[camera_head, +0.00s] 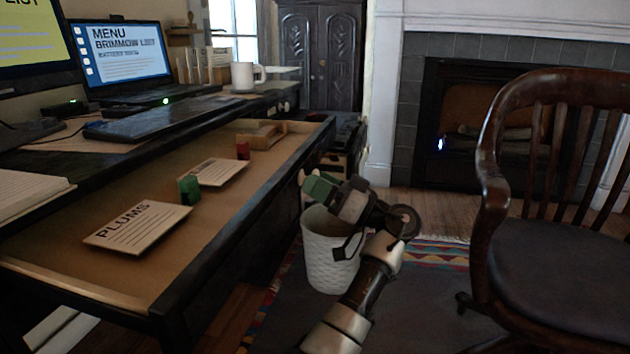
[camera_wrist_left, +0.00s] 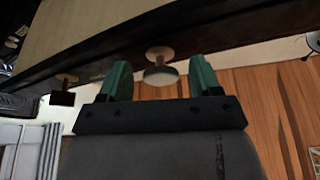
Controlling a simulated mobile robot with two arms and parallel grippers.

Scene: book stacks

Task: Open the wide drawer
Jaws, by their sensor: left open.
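The wide drawer (camera_head: 240,232) is pulled out from under the desk top, its shallow tan tray open to view. My left gripper (camera_head: 316,188) is just outside the drawer's dark front, with its green fingers apart. In the left wrist view, my left gripper (camera_wrist_left: 160,82) is open, and a round pale knob (camera_wrist_left: 160,76) on the drawer's dark front edge (camera_wrist_left: 225,38) shows between the fingers. I cannot tell whether the fingers touch the knob. My right gripper is not in view.
The drawer holds a PLUMS card (camera_head: 140,227), another card (camera_head: 215,172), a green block (camera_head: 189,190) and a red block (camera_head: 243,149). A white wastebasket (camera_head: 328,265) stands below my gripper. A wooden chair (camera_head: 560,220) is at right. A laptop (camera_head: 125,55) and mug (camera_head: 243,76) sit on the desk.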

